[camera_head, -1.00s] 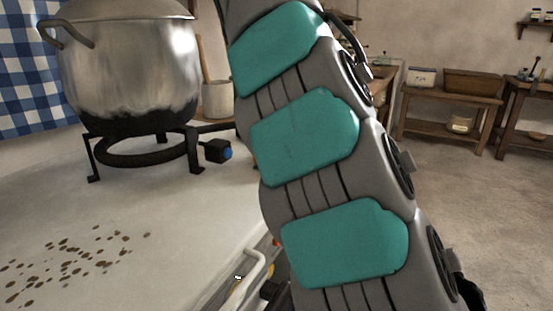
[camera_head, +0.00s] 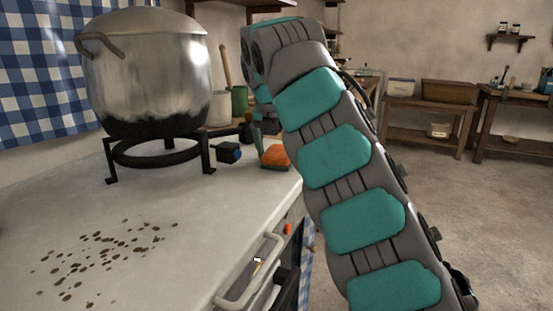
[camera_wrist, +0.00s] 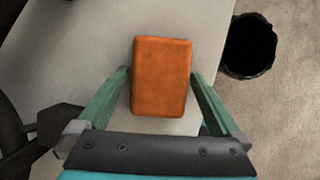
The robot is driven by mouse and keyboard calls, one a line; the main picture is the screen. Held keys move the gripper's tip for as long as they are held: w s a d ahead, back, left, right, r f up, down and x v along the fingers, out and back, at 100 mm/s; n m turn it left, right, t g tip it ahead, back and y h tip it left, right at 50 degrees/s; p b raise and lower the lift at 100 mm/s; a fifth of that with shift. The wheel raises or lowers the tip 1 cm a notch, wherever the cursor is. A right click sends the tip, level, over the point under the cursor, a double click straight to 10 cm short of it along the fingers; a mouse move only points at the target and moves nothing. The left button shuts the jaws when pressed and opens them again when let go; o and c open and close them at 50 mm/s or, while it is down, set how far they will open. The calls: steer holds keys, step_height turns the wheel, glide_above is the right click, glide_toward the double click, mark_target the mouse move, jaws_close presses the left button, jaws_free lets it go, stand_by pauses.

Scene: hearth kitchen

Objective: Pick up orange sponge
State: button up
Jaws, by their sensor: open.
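The orange sponge (camera_head: 275,156) lies near the edge of the white counter, to the right of the burner stand in the head view. In the wrist view the sponge (camera_wrist: 161,77) is a rectangular orange block in the middle. My gripper (camera_wrist: 160,78) is open, with one green finger on each side of the sponge's lower part and small gaps visible. Whether the fingers touch the counter cannot be told. In the head view my gripper (camera_head: 262,140) is partly hidden by my arm, close to the sponge.
A large metal pot (camera_head: 150,75) stands on a black burner stand (camera_head: 160,152) to the left. A green container (camera_head: 239,100) is behind. The counter (camera_head: 200,215) has brown spots and a front rail (camera_head: 245,280). A dark bin (camera_wrist: 250,45) stands on the floor beyond the edge.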

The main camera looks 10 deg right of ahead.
mark_target(281, 149)
steer(key=c, duration=1.1)
steer(key=shift+r, duration=0.15)
steer(key=shift+a+r, duration=0.15)
steer(key=shift+r, duration=1.65)
steer(key=shift+f, duration=0.15)
steer(key=shift+s+d, duration=0.15)
steer(key=shift+d, duration=0.1)
steer(key=s+d+r+b, duration=0.1)
steer(key=s+d+b, duration=0.1)
steer(key=s+d, duration=0.6)
steer(key=s, duration=0.5)
steer(key=shift+s+d+r, duration=0.15)
steer(key=shift+r, duration=0.1)
